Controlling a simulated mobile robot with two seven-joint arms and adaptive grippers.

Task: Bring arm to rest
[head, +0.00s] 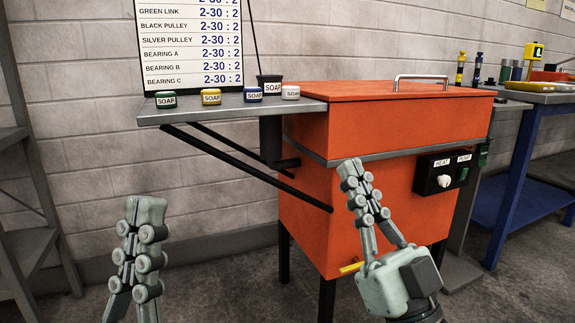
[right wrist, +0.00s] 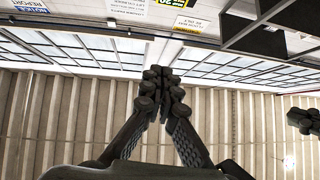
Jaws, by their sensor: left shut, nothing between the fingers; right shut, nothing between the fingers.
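My left gripper (head: 138,240) is at the lower left of the head view, pointing up, shut and empty. It is in front of the block wall, apart from everything. My right gripper (head: 354,172) is in front of the orange cabinet (head: 305,225), pointing up and slightly left, shut with nothing in it. In the right wrist view, the right gripper's fingers (right wrist: 163,85) meet at their tips with nothing between them. I cannot tell from the head view how far the right gripper is from the cabinet.
A grey shelf (head: 225,110) with several soap blocks juts left from the cabinet. A control box (head: 443,172) is on the cabinet's front right. A blue table (head: 515,180) stands at right, and a grey rack (head: 30,180) at far left.

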